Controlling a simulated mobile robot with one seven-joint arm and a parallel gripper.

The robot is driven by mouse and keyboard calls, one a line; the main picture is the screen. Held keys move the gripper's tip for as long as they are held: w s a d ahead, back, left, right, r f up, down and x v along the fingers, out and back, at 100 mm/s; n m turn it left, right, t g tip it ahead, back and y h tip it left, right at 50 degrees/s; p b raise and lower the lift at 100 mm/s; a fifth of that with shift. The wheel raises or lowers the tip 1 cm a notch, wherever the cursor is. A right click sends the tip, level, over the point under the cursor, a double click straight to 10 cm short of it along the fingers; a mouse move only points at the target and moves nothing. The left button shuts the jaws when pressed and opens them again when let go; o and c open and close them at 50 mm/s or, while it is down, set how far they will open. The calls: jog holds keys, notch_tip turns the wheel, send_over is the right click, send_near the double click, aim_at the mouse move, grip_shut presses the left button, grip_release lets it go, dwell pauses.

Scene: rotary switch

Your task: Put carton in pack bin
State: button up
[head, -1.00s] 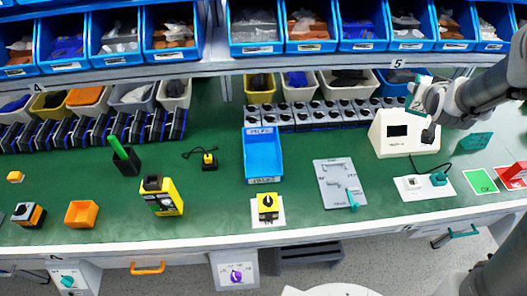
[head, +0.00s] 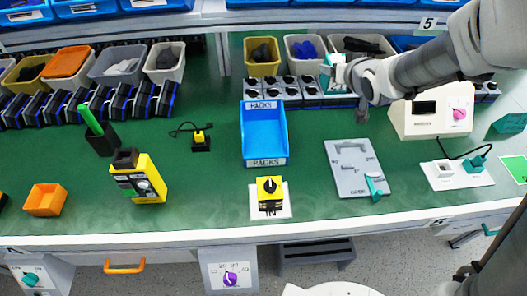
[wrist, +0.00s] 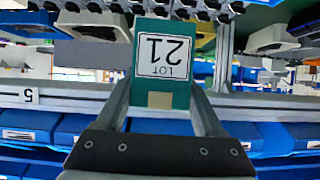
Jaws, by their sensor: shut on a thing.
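The carton (wrist: 163,92) is a small teal box with a white label reading LOT 21, which looks upside down in the wrist view. My gripper (wrist: 163,100) is shut on it, with one finger on each side. In the head view, my gripper (head: 343,76) holds the carton (head: 330,72) in the air near the back of the bench. The pack bin (head: 263,161) is a blue tray labelled PACKS, standing on the green bench to the left of and nearer than my gripper. It looks empty.
A grey plate with a teal handle (head: 352,172) and a yellow rotary switch (head: 270,190) lie near the bin. A white box with a pink knob (head: 430,118) stands at right. Small bins (head: 262,65) and a shelf edge (head: 290,17) are behind. Green bench left of the bin is partly clear.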

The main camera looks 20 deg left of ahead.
jog(key=s+a+f+n+g+y+b, duration=0.2)
jog(key=s+a+f+b, duration=0.3)
jog(key=a+f+b, duration=0.15)
jog(key=s+a+f+n+g+y+b, duration=0.1)
jog(key=s+a+f+n+b, duration=0.1)
jog(key=s+a+f+b, duration=0.45)
jog(key=b, duration=0.1)
send_over(264, 149)
notch_tip(264, 149, down, 3)
jog(key=shift+f+b, duration=1.4)
jog(key=shift+f, duration=1.1)
jog(key=shift+f, duration=0.25)
jog(key=o, duration=1.2)
jog(key=shift+r, duration=0.1)
